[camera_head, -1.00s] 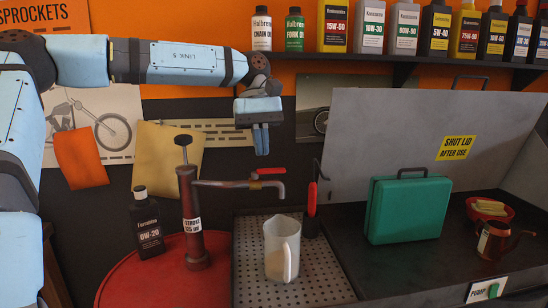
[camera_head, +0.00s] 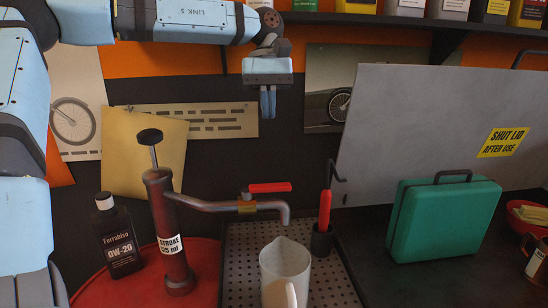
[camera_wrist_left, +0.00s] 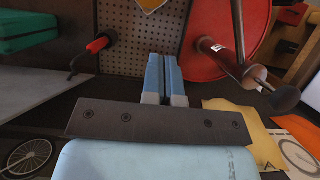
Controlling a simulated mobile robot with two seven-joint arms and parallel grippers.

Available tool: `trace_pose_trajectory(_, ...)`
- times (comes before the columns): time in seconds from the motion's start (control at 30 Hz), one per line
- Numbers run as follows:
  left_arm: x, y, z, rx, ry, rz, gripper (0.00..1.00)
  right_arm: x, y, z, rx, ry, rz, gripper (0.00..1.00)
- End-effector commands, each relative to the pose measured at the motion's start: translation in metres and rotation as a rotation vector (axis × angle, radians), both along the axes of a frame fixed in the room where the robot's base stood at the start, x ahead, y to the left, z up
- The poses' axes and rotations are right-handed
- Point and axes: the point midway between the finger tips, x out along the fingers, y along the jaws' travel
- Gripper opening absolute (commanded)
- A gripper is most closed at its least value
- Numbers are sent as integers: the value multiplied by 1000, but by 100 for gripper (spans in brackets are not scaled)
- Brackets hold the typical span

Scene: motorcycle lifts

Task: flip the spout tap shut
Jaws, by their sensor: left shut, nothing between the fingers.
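The spout tap is a red lever (camera_head: 270,187) on a brass fitting (camera_head: 246,207) of the spout pipe (camera_head: 205,205). The lever lies roughly level, pointing right above the pipe, in the head view. The pipe runs from a dark red hand pump (camera_head: 170,235) and bends down over a clear jug (camera_head: 285,262). My left gripper (camera_head: 268,117) hangs fingers-down, shut and empty, above the lever in the picture and apart from it. In the left wrist view, the shut fingers (camera_wrist_left: 164,58) point toward the perforated tray; I cannot make out the lever there. My right gripper is not in view.
A black oil bottle (camera_head: 118,238) stands on the red drum (camera_head: 95,292) left of the pump. A red-handled tool (camera_head: 325,209) stands upright right of the spout. A green case (camera_head: 440,220) and a raised grey lid (camera_head: 420,120) are farther right. A bottle shelf (camera_head: 400,20) runs above.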

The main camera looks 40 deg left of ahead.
Motion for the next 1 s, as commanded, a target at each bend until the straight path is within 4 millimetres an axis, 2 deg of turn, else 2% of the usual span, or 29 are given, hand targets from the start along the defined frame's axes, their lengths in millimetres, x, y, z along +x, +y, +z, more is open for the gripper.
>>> trace_pose_trajectory(0.47, -1, -1, -4, 0, 0, 0, 0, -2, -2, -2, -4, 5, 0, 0)
trace_pose_trajectory(0.67, -8, -10, -31, 1, 3, -1, 0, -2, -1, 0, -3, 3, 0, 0)
trace_pose_trajectory(0.9, -21, -25, -80, 1, 4, -1, 0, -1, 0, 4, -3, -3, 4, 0)
trace_pose_trajectory(1.0, -26, -32, -94, -1, 2, -2, 0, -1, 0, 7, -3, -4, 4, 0)
